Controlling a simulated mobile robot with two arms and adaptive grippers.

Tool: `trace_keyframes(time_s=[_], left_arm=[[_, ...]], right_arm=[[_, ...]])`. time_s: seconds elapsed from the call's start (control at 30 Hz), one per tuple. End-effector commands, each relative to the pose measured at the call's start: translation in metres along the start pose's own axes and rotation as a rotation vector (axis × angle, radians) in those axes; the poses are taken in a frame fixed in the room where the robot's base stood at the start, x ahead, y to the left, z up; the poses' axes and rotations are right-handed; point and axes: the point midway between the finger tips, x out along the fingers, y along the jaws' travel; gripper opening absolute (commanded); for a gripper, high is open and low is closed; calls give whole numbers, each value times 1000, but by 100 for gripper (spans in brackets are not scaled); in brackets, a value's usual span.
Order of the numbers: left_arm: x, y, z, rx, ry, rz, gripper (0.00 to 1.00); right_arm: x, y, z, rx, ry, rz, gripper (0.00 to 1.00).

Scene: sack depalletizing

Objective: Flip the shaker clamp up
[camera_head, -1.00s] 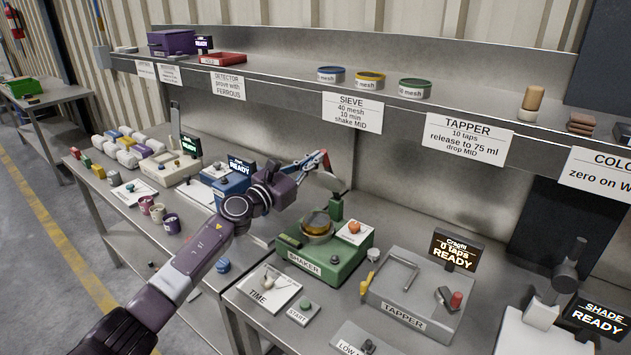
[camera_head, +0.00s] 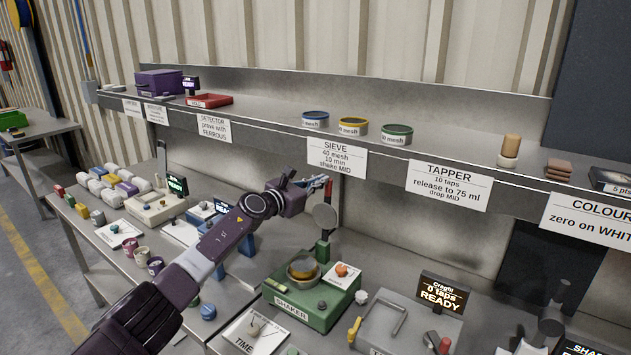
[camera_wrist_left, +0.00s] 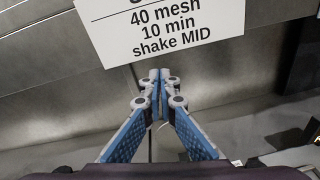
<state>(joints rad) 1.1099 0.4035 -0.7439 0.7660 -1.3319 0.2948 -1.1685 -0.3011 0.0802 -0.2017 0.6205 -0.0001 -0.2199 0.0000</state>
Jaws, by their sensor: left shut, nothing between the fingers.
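The green shaker (camera_head: 310,298) stands on the bench with a round sieve (camera_head: 303,269) seated on top. My right gripper is not in view.
The shelf edge with the SIEVE sign (camera_head: 337,158) runs close behind my left gripper; the sign also shows in the left wrist view (camera_wrist_left: 160,25). The grey tapper (camera_head: 390,318) stands right of the shaker. A white TIME plate (camera_head: 252,333) lies in front.

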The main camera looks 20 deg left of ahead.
Motion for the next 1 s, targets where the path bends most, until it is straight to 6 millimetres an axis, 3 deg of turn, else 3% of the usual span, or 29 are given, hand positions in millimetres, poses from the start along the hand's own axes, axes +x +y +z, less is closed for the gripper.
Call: trace_keyframes(time_s=[0.33, 1.0], left_arm=[[13, 1, 4, -4, 53, -9, 0], [14, 2, 10, -2, 50, -7, 0]], right_arm=[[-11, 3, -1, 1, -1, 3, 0], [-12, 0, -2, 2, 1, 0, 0]])
